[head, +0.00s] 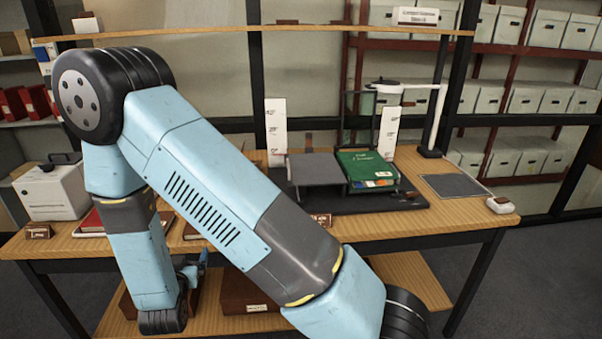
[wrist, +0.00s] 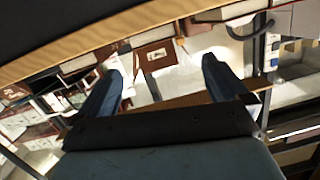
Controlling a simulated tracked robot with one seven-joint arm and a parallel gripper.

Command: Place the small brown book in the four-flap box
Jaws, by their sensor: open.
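My gripper (wrist: 161,67) is open in the wrist view, its two blue fingers wide apart with nothing held between them. In the head view my gripper (head: 194,272) shows partly, low behind my arm, below the tabletop's front edge. A brown box (head: 250,296) with a pale label sits on the lower shelf, partly hidden by my arm. A brown piece with a white label (wrist: 154,56) shows beyond the fingers in the wrist view. I cannot make out for sure the small brown book or the four-flap box; my arm covers much of the table.
The wooden table (head: 455,215) holds a red book (head: 92,222), a grey-and-green book cradle with a green book (head: 367,168), a dark mat (head: 455,186) and a white case (head: 52,190) at left. A raised shelf (head: 300,28) spans the back. Box racks stand behind.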

